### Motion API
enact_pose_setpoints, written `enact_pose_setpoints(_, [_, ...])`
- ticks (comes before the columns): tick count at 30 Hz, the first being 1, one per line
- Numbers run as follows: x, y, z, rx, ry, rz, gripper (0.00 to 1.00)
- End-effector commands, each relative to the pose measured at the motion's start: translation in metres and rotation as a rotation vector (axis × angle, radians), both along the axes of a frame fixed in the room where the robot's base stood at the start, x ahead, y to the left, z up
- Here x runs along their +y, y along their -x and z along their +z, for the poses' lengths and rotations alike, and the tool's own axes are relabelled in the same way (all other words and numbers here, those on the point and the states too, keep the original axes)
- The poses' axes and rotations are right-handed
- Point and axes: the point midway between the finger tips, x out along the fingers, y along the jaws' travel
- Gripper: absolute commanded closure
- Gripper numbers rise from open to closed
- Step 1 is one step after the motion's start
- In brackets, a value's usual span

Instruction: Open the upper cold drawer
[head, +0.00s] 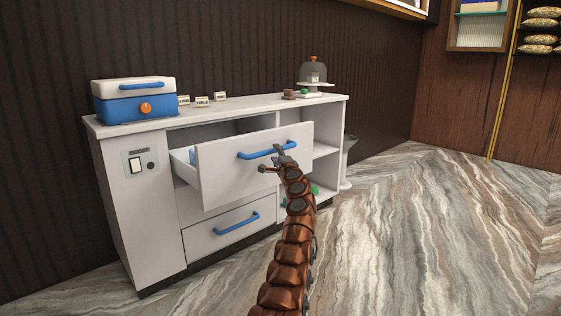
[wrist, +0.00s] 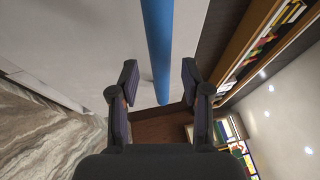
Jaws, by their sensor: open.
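The upper cold drawer (head: 235,172) is pulled out from the white counter, with its side wall showing at the left. Its blue bar handle (head: 258,154) runs across the upper part of the front. My gripper (head: 275,160) is at the right part of this handle, with its jaws open. In the wrist view, the blue handle (wrist: 158,45) passes between and beyond the two spread fingers of my gripper (wrist: 157,85), touching neither that I can see. The lower drawer (head: 200,240), with its own blue handle (head: 236,223), is shut.
A blue and white cool box (head: 130,108) stands on the counter's left end. Small label cards (head: 202,101) and a domed cake stand (head: 313,75) are also on top. Open shelves (head: 325,150) are right of the drawers. The marbled floor (head: 420,230) at right is clear.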

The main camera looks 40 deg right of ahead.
Motion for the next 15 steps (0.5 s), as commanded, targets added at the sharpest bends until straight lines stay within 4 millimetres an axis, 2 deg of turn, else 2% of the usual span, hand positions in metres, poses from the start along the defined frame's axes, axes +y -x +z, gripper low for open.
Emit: enact_pose_setpoints(15, [0.012,0.029,-0.008,0.002,0.0,-0.002,0.53])
